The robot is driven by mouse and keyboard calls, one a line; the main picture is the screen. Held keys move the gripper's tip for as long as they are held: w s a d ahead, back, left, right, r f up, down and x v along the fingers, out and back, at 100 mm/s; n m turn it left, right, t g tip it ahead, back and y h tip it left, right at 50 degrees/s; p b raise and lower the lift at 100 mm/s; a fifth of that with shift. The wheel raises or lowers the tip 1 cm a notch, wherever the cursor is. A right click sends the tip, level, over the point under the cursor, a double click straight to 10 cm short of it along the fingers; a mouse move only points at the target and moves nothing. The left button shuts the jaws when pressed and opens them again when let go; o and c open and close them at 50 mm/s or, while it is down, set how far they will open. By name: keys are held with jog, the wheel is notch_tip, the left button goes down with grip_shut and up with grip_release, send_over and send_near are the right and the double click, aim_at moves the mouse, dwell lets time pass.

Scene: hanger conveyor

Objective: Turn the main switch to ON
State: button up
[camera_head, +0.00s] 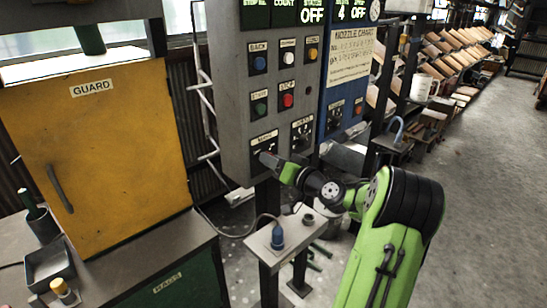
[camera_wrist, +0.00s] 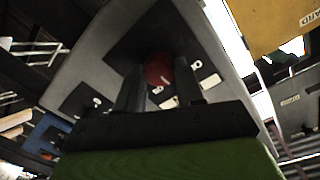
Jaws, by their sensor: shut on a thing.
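The main switch (camera_wrist: 158,68) shows in the wrist view as a dark red knob on a black plate, between my two fingers. In the head view its black plate (camera_head: 263,139) is at the lower left of the grey control panel (camera_head: 232,112), with the knob mostly hidden by my gripper (camera_head: 268,160). In the wrist view my gripper (camera_wrist: 160,88) is shut on the knob. Small white position labels show beside the knob, but I cannot read which one it points to. The status display (camera_head: 312,15) at the panel's top reads OFF.
Push buttons, including a red one (camera_head: 287,100), sit above the switch. A second black-plated switch (camera_head: 302,130) is just to the right. A yellow guard door (camera_head: 110,140) stands at the left.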

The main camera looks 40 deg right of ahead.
jog(key=shift+d+m+y+p, duration=0.1)
jog(key=shift+m+y+p, duration=0.4)
jog(key=shift+m+p, duration=3.45)
jog(key=shift+m+b, duration=0.6)
jog(key=shift+m, duration=0.15)
jog(key=o, duration=1)
jog(key=shift+o, duration=0.2)
jog(key=s, duration=1.5)
jog(key=shift+s+d+r, duration=0.25)
jog(key=shift+s+r, duration=0.15)
